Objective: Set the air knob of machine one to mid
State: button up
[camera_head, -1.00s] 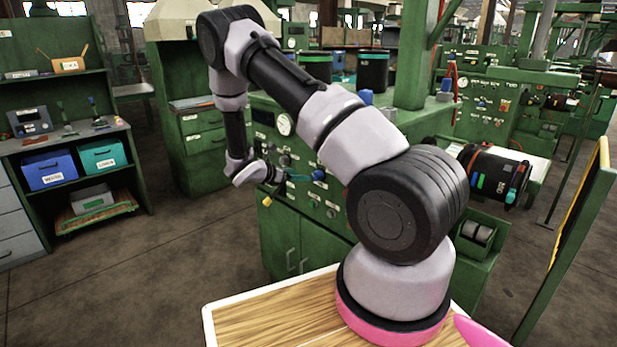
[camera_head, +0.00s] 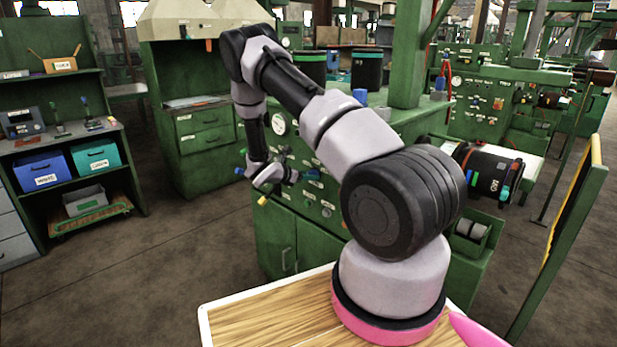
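Machine one appears to be the green machine (camera_head: 275,230) behind my arm. No number on it is legible. Its front panel carries a round white gauge (camera_head: 278,124), several small knobs and white labels. The labels are too small to read, so I cannot tell which knob is the air knob or how it is set. My gripper (camera_head: 280,176) is in front of the panel's left part and covers some of it. Small blue, black and yellow bits show around it. Its fingers are too small to make out, and I cannot tell whether it touches a knob.
Black canisters (camera_head: 367,69) stand on top of the machine. A black cylinder (camera_head: 490,172) lies on its right. On the left is a green shelf with a blue bin (camera_head: 42,172) and a teal bin (camera_head: 97,156). The floor (camera_head: 160,270) between them is clear.

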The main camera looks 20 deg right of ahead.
grip_shut()
jog(key=shift+s+f+m+t+y, duration=0.15)
jog(key=shift+m+t, duration=0.95)
jog(key=shift+m, duration=0.6)
jog(key=shift+s+r+m+t+y, duration=0.15)
jog(key=shift+m+t, duration=0.95)
jog(key=shift+m, duration=0.6)
jog(key=shift+w+f, duration=0.1)
jog(key=shift+d, duration=0.1)
jog(key=o, duration=0.8)
grip_release()
